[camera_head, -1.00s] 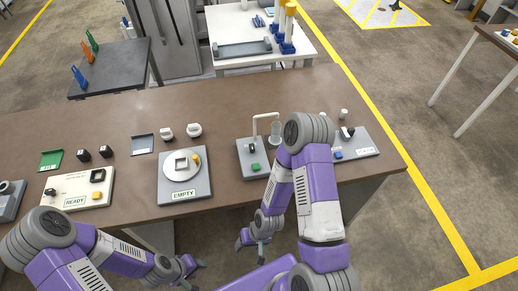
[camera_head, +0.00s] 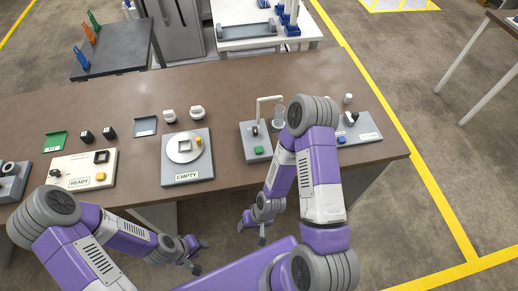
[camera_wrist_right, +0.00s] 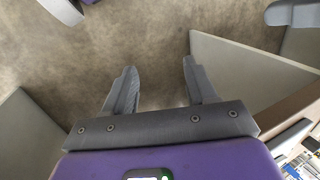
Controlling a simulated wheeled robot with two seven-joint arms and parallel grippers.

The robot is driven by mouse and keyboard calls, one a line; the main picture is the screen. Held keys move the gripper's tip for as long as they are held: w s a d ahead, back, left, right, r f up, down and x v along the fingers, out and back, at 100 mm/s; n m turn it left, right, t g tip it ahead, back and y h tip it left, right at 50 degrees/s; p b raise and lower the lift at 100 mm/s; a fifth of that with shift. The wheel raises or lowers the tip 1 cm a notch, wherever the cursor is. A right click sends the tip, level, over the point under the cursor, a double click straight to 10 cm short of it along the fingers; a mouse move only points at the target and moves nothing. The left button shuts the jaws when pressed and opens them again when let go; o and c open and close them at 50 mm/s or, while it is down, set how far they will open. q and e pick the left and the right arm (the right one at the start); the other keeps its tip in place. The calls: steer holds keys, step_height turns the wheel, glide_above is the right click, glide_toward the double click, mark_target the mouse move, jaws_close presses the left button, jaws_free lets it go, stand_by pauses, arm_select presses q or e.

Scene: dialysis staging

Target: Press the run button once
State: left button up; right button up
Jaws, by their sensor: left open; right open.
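No button can be read as the run button. In the head view, candidates are a yellow-orange button (camera_head: 100,177) on the white panel marked READY (camera_head: 68,170), a yellow knob (camera_head: 198,141) on the grey unit marked EMPTY (camera_head: 205,162), and a green button (camera_head: 259,150) on the grey unit with a bent white pipe (camera_head: 269,98). My left gripper (camera_head: 188,257) is open and empty in front of the bench, below its top. My right gripper (camera_head: 250,227) is also open and empty in front of the bench; its spread fingers (camera_wrist_right: 160,95) show over bare floor in the right wrist view.
The brown bench (camera_head: 225,98) runs across the view. A green tray (camera_head: 55,141), black blocks, a grey tray (camera_head: 145,126) and white knobs stand on it. My right arm partly hides the right-hand unit (camera_head: 365,128). Behind are a dark table (camera_head: 118,60) and a white table (camera_head: 235,43).

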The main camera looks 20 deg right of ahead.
jaws_close()
stand_by(1.5)
